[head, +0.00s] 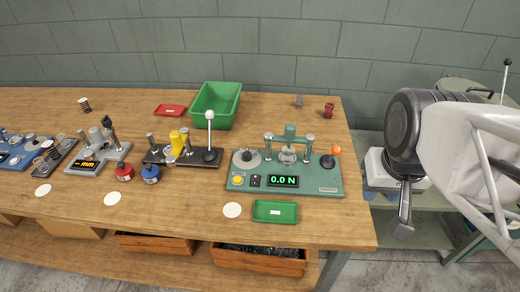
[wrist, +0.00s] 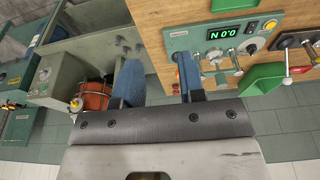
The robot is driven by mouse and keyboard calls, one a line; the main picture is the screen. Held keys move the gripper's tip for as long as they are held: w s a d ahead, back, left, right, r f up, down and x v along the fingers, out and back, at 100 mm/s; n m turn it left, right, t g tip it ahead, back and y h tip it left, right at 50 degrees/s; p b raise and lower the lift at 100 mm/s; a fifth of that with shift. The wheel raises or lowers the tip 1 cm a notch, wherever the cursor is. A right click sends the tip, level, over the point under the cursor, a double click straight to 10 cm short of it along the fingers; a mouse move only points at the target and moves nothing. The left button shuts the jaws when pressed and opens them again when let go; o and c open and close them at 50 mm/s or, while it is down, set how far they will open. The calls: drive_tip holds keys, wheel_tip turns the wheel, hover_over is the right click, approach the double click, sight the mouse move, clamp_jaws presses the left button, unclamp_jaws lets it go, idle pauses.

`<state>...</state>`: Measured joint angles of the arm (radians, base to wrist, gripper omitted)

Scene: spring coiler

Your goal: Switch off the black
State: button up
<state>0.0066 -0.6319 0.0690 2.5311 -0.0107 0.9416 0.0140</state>
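The black switch (head: 255,181) is small and sits on the front of the green force tester (head: 325,188), between a yellow button (head: 237,180) and a lit display (head: 283,181) reading 0.0 N. The switch also shows small in the wrist view (wrist: 252,28); its position is too small to tell. A black-based lever tool (head: 212,164) with a white-knobbed lever stands left of the tester. My gripper (head: 404,215) hangs off the table's right end, well right of the tester and touching nothing. In the wrist view its two blue fingers (wrist: 158,70) are apart and empty.
A green tray (head: 275,218) lies in front of the tester, and a green bin (head: 216,103) stands behind the lever tool. A red tray (head: 171,110) and small parts lie at the back. A green cart (head: 425,238) stands right of the table (head: 330,228).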

drive_tip(key=shift+w+a, duration=0.15)
drive_tip(key=shift+w, duration=0.25)
drive_tip(key=c, duration=0.5)
drive_tip(key=w+a+n, duration=0.3)
drive_tip(key=w, duration=0.1)
drive_tip(key=w+a+f+n, duration=0.1)
drive_tip(key=w+a+n, duration=0.2)
drive_tip(key=w, duration=0.1)
drive_tip(key=w+a+f+n, duration=0.1)
drive_tip(key=w+a+n, duration=0.2)
drive_tip(key=w+a, duration=0.1)
drive_tip(key=shift+w+f+g, duration=0.1)
drive_tip(key=shift+f+g, duration=0.1)
drive_tip(key=shift+g, duration=0.1)
clamp_jaws()
drive_tip(key=w+a+f+n, duration=0.3)
drive_tip(key=w+a+n, duration=0.1)
drive_tip(key=a, duration=0.3)
drive_tip(key=w+a+f+n, duration=0.3)
drive_tip(key=w+a+n, duration=0.1)
drive_tip(key=a, duration=0.3)
drive_tip(key=shift+a+f+n+g, duration=0.3)
drive_tip(key=shift+n, duration=0.3)
